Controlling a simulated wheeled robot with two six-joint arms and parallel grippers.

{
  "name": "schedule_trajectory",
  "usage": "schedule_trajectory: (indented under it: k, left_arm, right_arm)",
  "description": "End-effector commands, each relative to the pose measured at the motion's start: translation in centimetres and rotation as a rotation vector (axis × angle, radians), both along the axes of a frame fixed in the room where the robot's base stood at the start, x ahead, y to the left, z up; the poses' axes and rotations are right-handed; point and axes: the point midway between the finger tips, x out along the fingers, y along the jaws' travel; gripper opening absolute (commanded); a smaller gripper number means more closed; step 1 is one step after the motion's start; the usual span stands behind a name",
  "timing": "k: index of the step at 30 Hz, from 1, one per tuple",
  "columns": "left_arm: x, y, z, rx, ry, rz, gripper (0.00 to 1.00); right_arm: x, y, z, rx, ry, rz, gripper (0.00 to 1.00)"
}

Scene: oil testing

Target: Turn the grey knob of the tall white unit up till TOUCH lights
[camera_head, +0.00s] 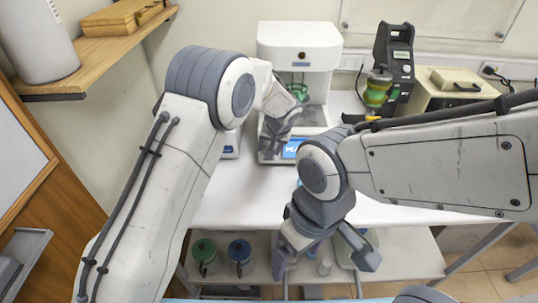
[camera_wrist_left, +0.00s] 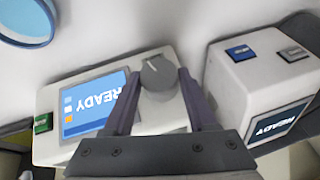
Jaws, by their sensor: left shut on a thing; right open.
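The tall white unit (camera_head: 300,48) stands at the back of the white table. Its base carries a blue screen, partly visible in the head view (camera_head: 292,148). In the left wrist view the screen (camera_wrist_left: 93,104) reads READY, upside down. The grey knob (camera_wrist_left: 158,78) is beside that screen, with a pale pointer mark on top. My left gripper (camera_wrist_left: 152,88) is shut on the knob, one finger on each side. In the head view my left gripper (camera_head: 278,135) covers the knob. My right gripper (camera_head: 325,248) is open and empty, low before the table's front edge.
A small white device (camera_wrist_left: 260,85) with a READY screen stands close beside the unit. A black instrument (camera_head: 393,55), a green-banded vessel (camera_head: 377,90) and a beige box (camera_head: 447,88) stand to the right. Green-lidded (camera_head: 204,252) and blue-lidded (camera_head: 239,252) jars are on the lower shelf.

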Motion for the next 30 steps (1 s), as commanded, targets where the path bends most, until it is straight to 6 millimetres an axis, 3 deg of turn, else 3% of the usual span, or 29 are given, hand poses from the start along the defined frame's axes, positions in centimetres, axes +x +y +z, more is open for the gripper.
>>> schedule_trajectory:
  k: [10,11,12,13,23,30]
  left_arm:
    - [0.0,-0.1,0.0,0.006,-0.001,-0.003,0.02]
    - [0.0,-0.1,0.1,0.006,-0.001,-0.003,0.69]
    - [0.0,-0.1,0.1,0.006,-0.001,-0.003,0.84]
    - [0.0,-0.1,0.1,0.006,-0.001,-0.003,0.88]
    - [-0.1,-0.1,0.2,0.006,-0.001,-0.002,0.88]
    - [-1.3,-0.8,3.2,0.004,-0.006,-0.004,0.88]
  right_arm:
    - [0.0,0.0,-0.1,0.000,0.000,0.000,0.88]
    - [0.0,0.0,-0.1,0.000,0.000,0.000,0.88]
    - [0.0,0.0,-0.1,0.000,0.000,0.000,0.88]
    - [0.0,0.0,-0.1,0.000,0.000,0.000,0.88]
    - [0.0,0.0,-0.2,0.000,0.000,0.000,0.88]
    - [0.0,0.0,-1.3,0.000,0.000,0.001,0.88]
